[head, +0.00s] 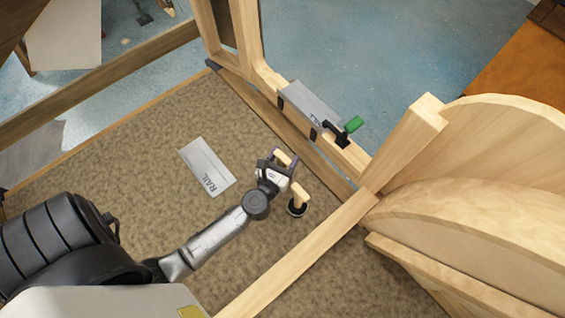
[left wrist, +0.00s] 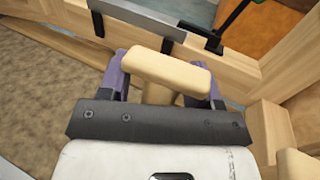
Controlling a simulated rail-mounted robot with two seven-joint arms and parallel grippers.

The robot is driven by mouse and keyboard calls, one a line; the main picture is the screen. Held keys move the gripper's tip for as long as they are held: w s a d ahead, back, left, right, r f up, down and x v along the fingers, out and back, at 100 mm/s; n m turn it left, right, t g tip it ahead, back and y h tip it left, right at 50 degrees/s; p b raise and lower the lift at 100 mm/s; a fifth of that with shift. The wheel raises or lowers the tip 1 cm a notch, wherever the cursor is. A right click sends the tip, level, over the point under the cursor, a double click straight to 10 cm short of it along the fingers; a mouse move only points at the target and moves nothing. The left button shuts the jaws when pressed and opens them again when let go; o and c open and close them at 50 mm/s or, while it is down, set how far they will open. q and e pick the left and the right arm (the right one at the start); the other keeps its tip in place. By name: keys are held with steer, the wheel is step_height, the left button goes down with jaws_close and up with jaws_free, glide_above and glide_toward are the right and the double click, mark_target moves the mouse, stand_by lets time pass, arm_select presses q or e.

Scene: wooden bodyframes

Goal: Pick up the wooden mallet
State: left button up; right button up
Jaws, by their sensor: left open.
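The pale wooden mallet shows in the head view (head: 283,158) at the tip of my left gripper (head: 279,161). In the left wrist view, the block-shaped mallet head (left wrist: 168,70) lies across the space between my two purple fingers (left wrist: 163,88). Its handle goes down between them and is mostly hidden behind the gripper body. The left gripper is open, with its fingers on either side of the handle; whether they touch it I cannot tell. My right gripper is not in view.
A second wooden piece with a black round base (head: 301,195) stands just right of the gripper. A grey plate marked RAIL (head: 206,167) lies on the brown floor.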

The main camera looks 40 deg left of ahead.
arm_select(q)
steer(key=shift+w+a, duration=0.1)
steer(key=shift+w, duration=0.2)
steer(key=shift+c, duration=0.5)
steer(key=c, duration=0.9)
